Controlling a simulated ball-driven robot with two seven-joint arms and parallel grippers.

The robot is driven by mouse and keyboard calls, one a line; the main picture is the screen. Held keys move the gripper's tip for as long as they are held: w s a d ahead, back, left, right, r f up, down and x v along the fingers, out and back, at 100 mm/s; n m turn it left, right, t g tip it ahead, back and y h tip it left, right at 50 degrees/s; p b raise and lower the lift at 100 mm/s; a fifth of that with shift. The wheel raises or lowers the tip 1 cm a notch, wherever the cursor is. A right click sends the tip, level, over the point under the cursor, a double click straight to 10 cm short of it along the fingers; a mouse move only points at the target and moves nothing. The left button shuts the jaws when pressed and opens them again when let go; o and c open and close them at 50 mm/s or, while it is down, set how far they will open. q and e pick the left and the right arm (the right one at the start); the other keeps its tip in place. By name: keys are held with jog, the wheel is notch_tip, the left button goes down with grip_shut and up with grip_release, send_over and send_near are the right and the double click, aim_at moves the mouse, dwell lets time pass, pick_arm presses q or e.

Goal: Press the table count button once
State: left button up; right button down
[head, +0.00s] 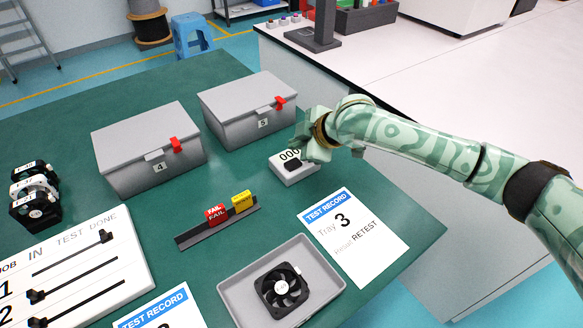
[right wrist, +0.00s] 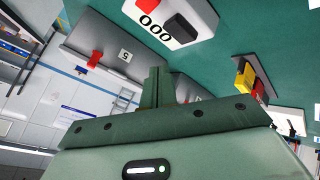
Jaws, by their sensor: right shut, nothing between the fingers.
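The table counter (head: 295,174) is a small white box with a "000" display and a black button (head: 293,165) on top. My left gripper is not in view.
Two lidded grey boxes, marked 4 (head: 140,155) and 5 (head: 240,110), stand behind. A dark rack (head: 218,225) holds FAIL and yellow tags. A Test Record sheet (head: 353,236) and a grey tray (head: 234,300) with a black fan (head: 282,290) lie in front.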

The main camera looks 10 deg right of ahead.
aim_at(290, 160)
notch_tip(290, 160, down, 2)
jog(key=shift+w+f, duration=0.1)
jog(key=shift+f, duration=0.15)
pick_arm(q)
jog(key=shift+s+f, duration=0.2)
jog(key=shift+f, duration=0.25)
pick_arm(e)
jog(key=shift+f, duration=0.3)
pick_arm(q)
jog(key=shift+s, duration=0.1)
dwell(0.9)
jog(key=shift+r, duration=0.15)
pick_arm(e)
jog(key=shift+f, duration=0.15)
jog(key=shift+f, duration=0.25)
